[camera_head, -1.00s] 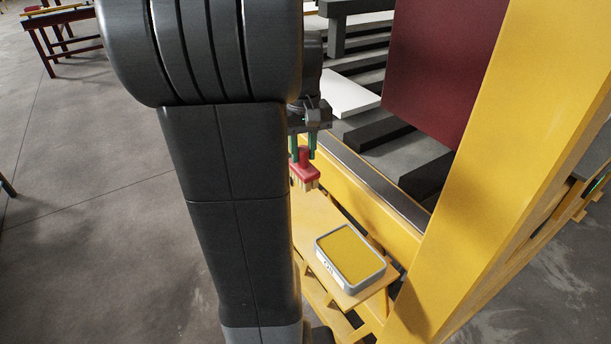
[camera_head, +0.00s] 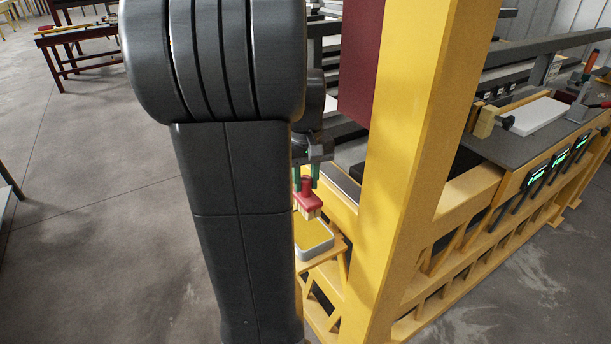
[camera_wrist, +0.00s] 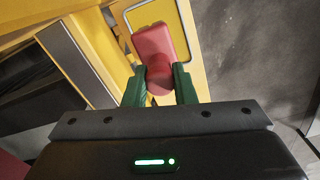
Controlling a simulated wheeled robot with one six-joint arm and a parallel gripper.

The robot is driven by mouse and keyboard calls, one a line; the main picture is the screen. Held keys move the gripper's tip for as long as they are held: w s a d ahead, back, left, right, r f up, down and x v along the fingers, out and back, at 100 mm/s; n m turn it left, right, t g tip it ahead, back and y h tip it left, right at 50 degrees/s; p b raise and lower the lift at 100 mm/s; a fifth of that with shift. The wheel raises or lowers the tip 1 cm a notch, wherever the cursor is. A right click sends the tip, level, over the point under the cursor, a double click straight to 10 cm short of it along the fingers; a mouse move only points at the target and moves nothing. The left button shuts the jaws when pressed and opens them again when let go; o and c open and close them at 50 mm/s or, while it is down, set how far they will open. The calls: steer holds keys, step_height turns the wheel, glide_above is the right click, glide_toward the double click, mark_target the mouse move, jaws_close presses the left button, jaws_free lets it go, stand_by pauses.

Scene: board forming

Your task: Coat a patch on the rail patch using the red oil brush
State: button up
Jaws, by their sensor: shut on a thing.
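My gripper (camera_head: 305,179) is shut on the red oil brush (camera_head: 308,197), with its green fingers around the brush's handle. In the wrist view the red brush (camera_wrist: 153,47) sits between my green fingertips (camera_wrist: 159,80), its head pointing away from the camera. The brush hangs above the tray of yellow oil (camera_head: 313,236), bristles down, apart from it as far as I can tell. The tray (camera_wrist: 184,15) also shows beyond the brush in the wrist view. The dark rail (camera_head: 345,184) runs along the yellow frame behind the brush, partly hidden. I cannot make out a marked patch on it.
A thick yellow post (camera_head: 412,130) stands close to the right of my gripper. A dark red panel (camera_head: 362,60) hangs behind it. At the right, a bench (camera_head: 500,150) carries a white board (camera_head: 535,115) and tools. Open floor lies left.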

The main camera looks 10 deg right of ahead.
mark_target(305, 198)
steer(key=shift+w+a+f+b, duration=0.1)
steer(key=shift+w+f+b, duration=0.15)
steer(key=shift+f+b, duration=2.2)
steer(key=shift+f, duration=0.55)
steer(key=shift+s+f, duration=0.1)
steer(key=shift+f, duration=0.45)
steer(key=shift+r, duration=0.1)
step_height(305, 198, up, 7)
steer(key=p, duration=0.6)
stand_by(0.7)
